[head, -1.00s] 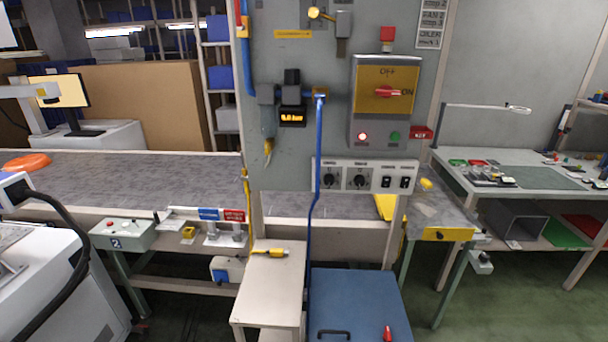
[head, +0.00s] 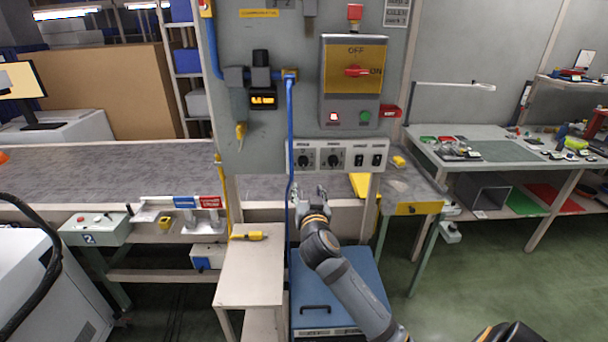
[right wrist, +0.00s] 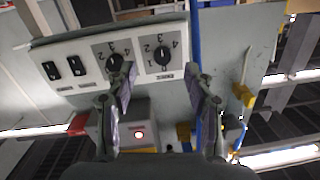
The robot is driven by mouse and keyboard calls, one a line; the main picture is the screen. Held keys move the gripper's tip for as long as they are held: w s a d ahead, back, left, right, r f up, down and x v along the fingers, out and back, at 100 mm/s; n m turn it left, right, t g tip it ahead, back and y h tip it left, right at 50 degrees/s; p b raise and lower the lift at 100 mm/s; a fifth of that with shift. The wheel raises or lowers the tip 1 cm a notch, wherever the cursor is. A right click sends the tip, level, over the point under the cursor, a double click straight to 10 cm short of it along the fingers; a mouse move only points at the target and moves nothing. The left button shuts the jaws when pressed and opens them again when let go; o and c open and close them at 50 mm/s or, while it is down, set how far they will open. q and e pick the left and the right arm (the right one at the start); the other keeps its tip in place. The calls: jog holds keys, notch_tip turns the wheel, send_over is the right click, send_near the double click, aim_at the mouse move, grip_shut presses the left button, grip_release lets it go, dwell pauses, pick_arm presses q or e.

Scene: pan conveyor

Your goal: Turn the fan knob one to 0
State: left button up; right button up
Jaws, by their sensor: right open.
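A white control panel (head: 349,156) on the grey cabinet carries two black rotary knobs, a left knob (head: 304,160) and a right knob (head: 334,160). Their labels are too small to read, so I cannot tell which is fan knob one. My right gripper (head: 309,191) is open and empty just below the left knob in the head view. In the right wrist view, turned upside down, that left knob (right wrist: 162,56) appears between the open fingers, apart from them. The other knob (right wrist: 115,62) is partly behind one finger. Numerals surround both dials; pointer settings are unclear. My left gripper is not in view.
Two black rocker switches (head: 367,160) sit right of the knobs. A switch box (head: 352,110) with a red handle is above. A blue cable (head: 289,130) runs down beside the panel. A blue cabinet (head: 370,268) and a small beige table (head: 247,285) stand below.

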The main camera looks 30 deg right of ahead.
aim_at(304, 163)
jog(key=shift+m, duration=0.3)
jog(key=w+d+p, duration=0.1)
jog(key=w, duration=0.2)
jog(key=w+d+r, duration=0.1)
jog(key=w+d, duration=0.1)
jog(key=w+d+r+p, duration=0.1)
jog(key=w, duration=0.2)
jog(key=shift+w+d+r+p, duration=0.25)
jog(key=shift+w+d+p, duration=0.05)
jog(key=shift+w+p, duration=0.05)
jog(key=shift+w+d+f, duration=0.1)
jog(key=shift+w+d, duration=0.1)
jog(key=shift+w, duration=0.25)
grip_shut()
